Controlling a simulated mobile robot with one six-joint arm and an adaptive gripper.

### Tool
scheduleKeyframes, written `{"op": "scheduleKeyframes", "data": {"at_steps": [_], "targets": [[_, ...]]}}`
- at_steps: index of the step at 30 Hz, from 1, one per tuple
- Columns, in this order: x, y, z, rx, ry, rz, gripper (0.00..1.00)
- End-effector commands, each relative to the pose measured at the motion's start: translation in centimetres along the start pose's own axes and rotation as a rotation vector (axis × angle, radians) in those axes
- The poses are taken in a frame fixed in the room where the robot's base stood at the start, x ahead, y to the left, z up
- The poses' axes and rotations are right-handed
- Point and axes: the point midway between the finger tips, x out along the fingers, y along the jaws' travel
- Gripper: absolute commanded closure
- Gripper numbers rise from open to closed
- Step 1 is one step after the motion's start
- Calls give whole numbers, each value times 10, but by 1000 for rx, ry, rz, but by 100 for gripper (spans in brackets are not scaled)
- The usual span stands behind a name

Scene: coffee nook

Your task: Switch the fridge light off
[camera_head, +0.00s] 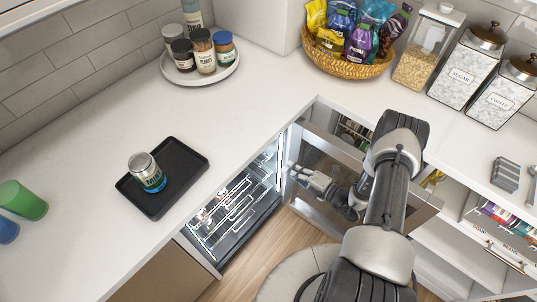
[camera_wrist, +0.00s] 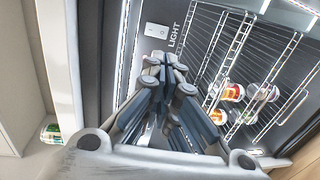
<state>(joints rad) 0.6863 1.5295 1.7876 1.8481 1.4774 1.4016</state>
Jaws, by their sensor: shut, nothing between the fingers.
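The fridge (camera_head: 250,212) under the counter is open, and its inside is lit. In the wrist view a pale rocker switch (camera_wrist: 157,31) sits on the dark inner wall, beside the word LIGHT. Bright light strips show along the fridge edges. My gripper (camera_head: 294,170) is at the fridge opening, between the interior and the open door. In the wrist view my gripper (camera_wrist: 165,62) is shut and empty. Its fingertips appear just below the switch in the picture; I cannot tell whether they touch the wall. In the head view the switch cannot be made out.
Wire shelves (camera_wrist: 250,60) with several small containers are right of the switch in the wrist view. The open fridge door (camera_head: 312,205) stands beside my arm. A black tray (camera_head: 197,150) with a can (camera_head: 147,171) sits on the counter above the fridge.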

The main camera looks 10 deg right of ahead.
Motion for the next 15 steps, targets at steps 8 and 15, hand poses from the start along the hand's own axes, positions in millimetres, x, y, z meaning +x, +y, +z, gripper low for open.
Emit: {"op": "scheduleKeyframes", "data": {"at_steps": [8, 15], "targets": [[42, -1, -2, -5, 8, 1, 100], [94, -2, -2, -5, 7, 1, 100]]}}
